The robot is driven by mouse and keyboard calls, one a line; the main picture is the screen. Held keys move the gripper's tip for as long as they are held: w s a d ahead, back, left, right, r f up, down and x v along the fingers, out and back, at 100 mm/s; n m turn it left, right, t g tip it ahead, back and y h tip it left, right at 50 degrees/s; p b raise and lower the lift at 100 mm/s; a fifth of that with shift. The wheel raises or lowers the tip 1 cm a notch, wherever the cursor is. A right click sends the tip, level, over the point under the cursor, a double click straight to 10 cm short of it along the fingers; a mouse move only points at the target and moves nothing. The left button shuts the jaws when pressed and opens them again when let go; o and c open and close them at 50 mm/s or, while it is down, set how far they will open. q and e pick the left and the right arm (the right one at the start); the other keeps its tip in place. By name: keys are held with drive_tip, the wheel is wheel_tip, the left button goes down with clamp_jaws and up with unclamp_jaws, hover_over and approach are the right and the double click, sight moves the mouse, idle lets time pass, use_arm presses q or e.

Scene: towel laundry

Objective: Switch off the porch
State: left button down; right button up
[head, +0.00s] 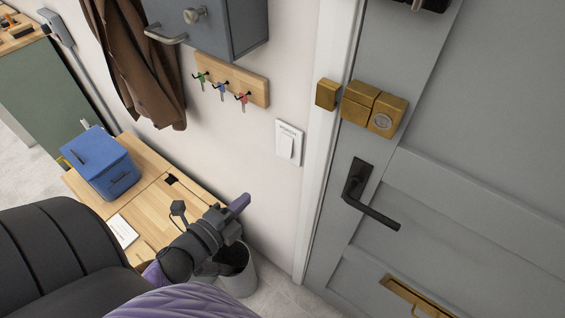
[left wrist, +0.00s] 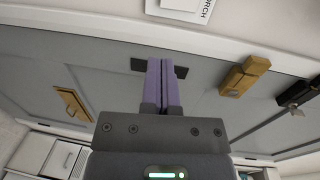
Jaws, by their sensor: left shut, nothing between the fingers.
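A white porch switch plate (head: 289,142) with a rocker is on the pale wall, just left of the door frame. Part of the plate, with the word PORCH, shows at the top edge of the left wrist view (left wrist: 188,7). My left gripper (head: 243,200) is below and left of the switch in the head view, apart from it. Its purple fingers are shut together with nothing between them, and they show closed in the left wrist view (left wrist: 161,66). My right gripper is not in view.
The grey door (head: 470,170) has a black handle (head: 371,196) and a brass lock (head: 373,108). A key rack (head: 232,79) hangs above left of the switch. A wooden bench (head: 150,203) with a blue box (head: 100,163) and a bin (head: 240,277) stand below.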

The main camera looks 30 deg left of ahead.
sight(287, 146)
use_arm(q)
drive_tip(key=w+d+f+b, duration=0.1)
drive_tip(key=w, duration=1.2)
drive_tip(key=shift+w+f, duration=0.35)
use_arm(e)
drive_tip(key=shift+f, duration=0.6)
